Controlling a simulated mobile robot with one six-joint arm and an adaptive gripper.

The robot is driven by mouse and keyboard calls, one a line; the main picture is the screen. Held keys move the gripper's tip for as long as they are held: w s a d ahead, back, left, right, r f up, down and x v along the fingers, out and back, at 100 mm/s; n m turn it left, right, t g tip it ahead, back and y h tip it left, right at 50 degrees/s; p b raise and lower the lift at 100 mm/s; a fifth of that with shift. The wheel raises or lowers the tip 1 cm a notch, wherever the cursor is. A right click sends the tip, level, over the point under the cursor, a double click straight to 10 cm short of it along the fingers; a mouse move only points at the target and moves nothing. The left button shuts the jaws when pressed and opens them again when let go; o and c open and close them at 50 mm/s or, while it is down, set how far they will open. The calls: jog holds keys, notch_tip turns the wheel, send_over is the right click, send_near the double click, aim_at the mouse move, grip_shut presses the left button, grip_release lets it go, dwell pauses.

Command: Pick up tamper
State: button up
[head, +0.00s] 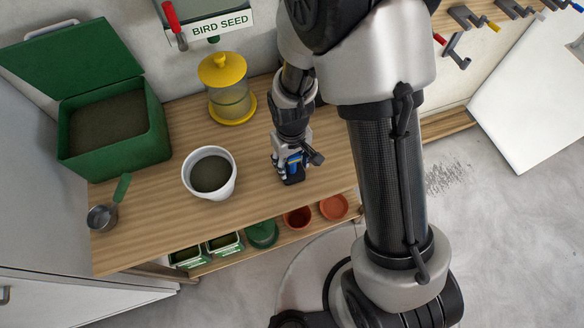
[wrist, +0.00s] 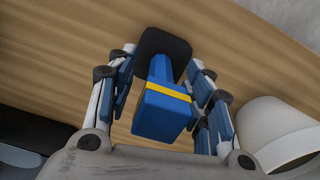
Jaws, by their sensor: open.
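The tamper (wrist: 160,112) is blue with a yellow band and a dark, square base; its blue body is nearest the wrist camera. In the head view the tamper (head: 293,179) stands on the wooden bench, partly hidden by my gripper. My gripper (head: 289,164) is over it. In the wrist view my gripper (wrist: 160,75) is open, with fingers on the left and right of the tamper. A gap shows on the left; on the right the fingers are close to the body, and I cannot tell whether they touch.
A white bucket (head: 228,187) of dark material stands left of my gripper; its wall (wrist: 265,125) shows at the lower right of the wrist view. A yellow-lidded feeder (head: 231,100), a green bin (head: 160,140) and a scoop (head: 101,217) also stand on the bench (head: 150,232).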

jog(key=shift+c, duration=0.2)
grip_shut()
dwell(0.5)
